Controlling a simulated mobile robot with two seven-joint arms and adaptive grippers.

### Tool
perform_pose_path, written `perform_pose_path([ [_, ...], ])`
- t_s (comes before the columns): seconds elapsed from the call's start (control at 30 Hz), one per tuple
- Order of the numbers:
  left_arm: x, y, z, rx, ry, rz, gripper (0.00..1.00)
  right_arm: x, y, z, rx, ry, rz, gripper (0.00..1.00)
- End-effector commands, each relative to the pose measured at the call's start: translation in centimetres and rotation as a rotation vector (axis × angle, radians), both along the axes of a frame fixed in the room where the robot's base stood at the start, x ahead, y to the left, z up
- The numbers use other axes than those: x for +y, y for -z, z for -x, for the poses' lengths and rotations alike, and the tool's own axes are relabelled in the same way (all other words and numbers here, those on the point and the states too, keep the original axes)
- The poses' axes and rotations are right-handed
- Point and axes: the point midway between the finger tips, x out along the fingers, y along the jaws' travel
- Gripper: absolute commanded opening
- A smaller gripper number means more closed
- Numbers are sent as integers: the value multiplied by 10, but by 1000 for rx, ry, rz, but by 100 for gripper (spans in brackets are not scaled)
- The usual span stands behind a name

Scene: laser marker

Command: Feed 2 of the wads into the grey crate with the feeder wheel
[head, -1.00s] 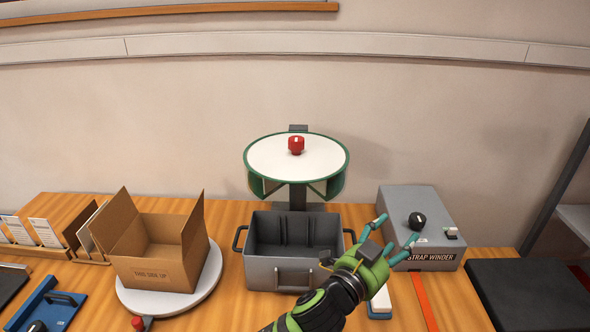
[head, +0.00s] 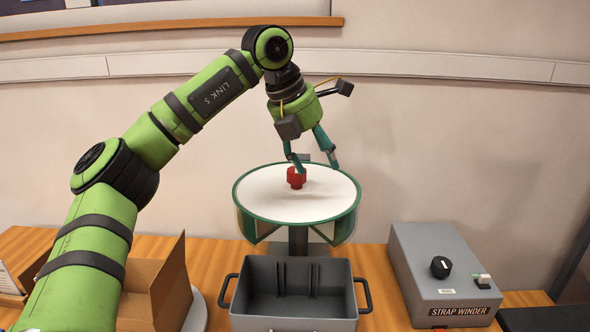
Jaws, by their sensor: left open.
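The feeder wheel (head: 262,203) has a white round top, a green rim and a red knob (head: 296,180) at its centre. Below the rim are open-fronted compartments; I see no wads in them. The grey crate (head: 293,325) stands on the bench below and in front of the wheel, with a handle at each side. The visible part of its inside looks empty; its lower front is cut off. My left gripper (head: 318,165) is open, pointing down over the wheel. One finger is close to the red knob; I cannot tell whether it touches. My right gripper is out of view.
A grey strap winder (head: 421,268) with a black dial stands on the right. An open cardboard box (head: 172,285) is at the left, partly hidden behind my left arm. A wooden rail (head: 190,27) runs along the wall above. Bare bench lies between crate and winder.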

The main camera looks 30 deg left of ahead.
Motion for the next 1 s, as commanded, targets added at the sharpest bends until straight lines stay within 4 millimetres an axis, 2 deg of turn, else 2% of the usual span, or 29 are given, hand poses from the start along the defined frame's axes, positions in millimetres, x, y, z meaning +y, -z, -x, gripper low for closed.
perform_pose_path([
  [0.03, 21, -8, 8, 11, -50, -36, 64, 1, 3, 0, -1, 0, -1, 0],
  [0.1, 41, -15, 17, 30, -99, -70, 64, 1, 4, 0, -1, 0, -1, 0],
  [0.2, 54, -16, 22, 47, -134, -95, 64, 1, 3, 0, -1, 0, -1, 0],
  [0.63, 53, 35, 2, 51, -137, -97, 64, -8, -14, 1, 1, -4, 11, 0],
  [0.8, 52, 44, -2, 47, -136, -96, 64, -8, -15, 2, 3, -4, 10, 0],
  [1.0, 51, 45, -2, 47, -135, -95, 64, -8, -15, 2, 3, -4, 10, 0],
])
